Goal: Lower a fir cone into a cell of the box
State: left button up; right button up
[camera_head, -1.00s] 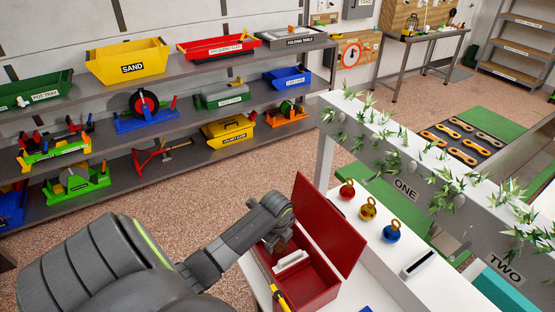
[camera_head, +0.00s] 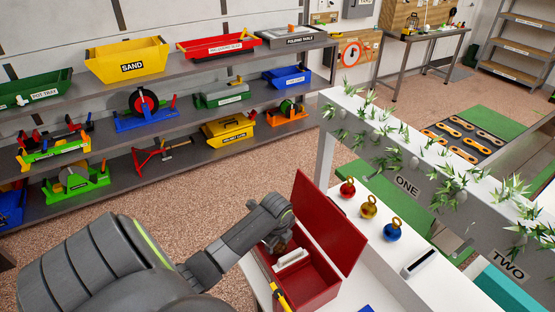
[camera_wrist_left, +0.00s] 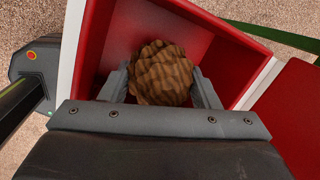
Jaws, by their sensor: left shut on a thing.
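A brown fir cone (camera_wrist_left: 163,75) is between the fingers of my left gripper (camera_wrist_left: 163,88), which is shut on it. In the head view my left gripper (camera_head: 277,245) is at the left part of the open red box (camera_head: 318,284), and the cone (camera_head: 281,243) shows only as a small brown patch. In the left wrist view the red box (camera_wrist_left: 222,45) lies around and beneath the cone, with its red inner walls and pale rims in sight. Whether the cone touches the floor of a cell is hidden. My right gripper is not in view.
The box's red lid (camera_head: 329,222) stands open on its right side. A white block-like piece (camera_head: 292,260) is at the box. Red, gold and blue baubles (camera_head: 369,208) stand on the white surface to the right. A yellow-handled tool (camera_head: 279,296) is at the box's front left.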

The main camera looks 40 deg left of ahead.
aim_at(277, 246)
pick_arm(q)
jog(key=shift+f+b, duration=0.85)
jog(key=shift+f, duration=0.6)
dwell(0.5)
jog(key=o, duration=1)
jog(key=shift+o, duration=0.2)
notch_tip(277, 246, up, 17)
jog(key=s+d, duration=0.1)
jog(key=s, duration=0.1)
jog(key=shift+s+d+r+p, duration=0.15)
jog(key=shift+s+d+p, duration=0.05)
jog(key=shift+d+p, duration=0.2)
